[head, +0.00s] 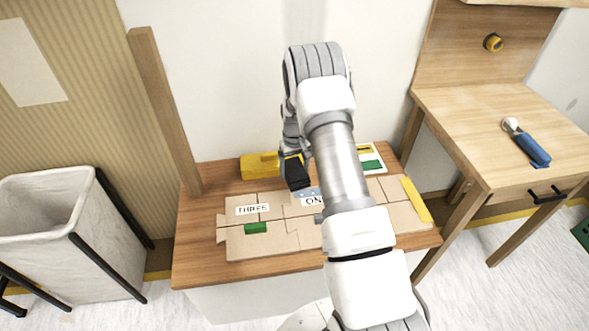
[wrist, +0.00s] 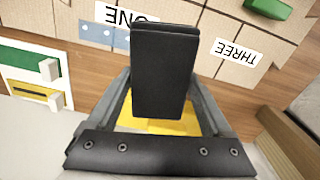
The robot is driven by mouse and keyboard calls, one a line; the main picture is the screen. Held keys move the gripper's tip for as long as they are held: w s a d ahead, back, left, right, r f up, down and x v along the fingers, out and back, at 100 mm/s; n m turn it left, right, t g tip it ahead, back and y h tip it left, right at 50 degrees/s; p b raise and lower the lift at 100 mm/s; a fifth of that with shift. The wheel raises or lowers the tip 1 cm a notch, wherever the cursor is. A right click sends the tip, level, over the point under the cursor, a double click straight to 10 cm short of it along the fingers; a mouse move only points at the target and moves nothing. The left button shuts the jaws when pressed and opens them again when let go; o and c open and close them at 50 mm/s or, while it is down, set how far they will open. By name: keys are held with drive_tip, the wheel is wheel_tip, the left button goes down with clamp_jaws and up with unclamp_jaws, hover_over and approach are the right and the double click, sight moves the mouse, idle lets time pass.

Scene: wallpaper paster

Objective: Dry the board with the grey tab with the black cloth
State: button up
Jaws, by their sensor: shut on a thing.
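My gripper (head: 294,158) is shut on the black cloth (head: 297,175), a dark block-like pad that fills the middle of the wrist view (wrist: 165,75). It is above the back edge of the pale boards, beside the ONE label (head: 312,201). A small grey tab (head: 319,217) shows just below that label, partly hidden by my arm. A blue-grey strip with pale spots (wrist: 104,36) lies by the ONE label. The board labelled THREE (head: 240,220) is to the left and bears a green tab (head: 256,227). I cannot tell whether the cloth touches anything.
A yellow object (head: 260,165) sits at the table's back, behind the boards. A white panel with green and yellow bars (wrist: 35,80) is nearby. A wooden post (head: 165,110) rises at the table's left. A bin (head: 70,230) and a side table (head: 480,130) flank the table.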

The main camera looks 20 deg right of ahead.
drive_tip(key=shift+f+b, duration=2.5)
drive_tip(key=shift+f, duration=0.75)
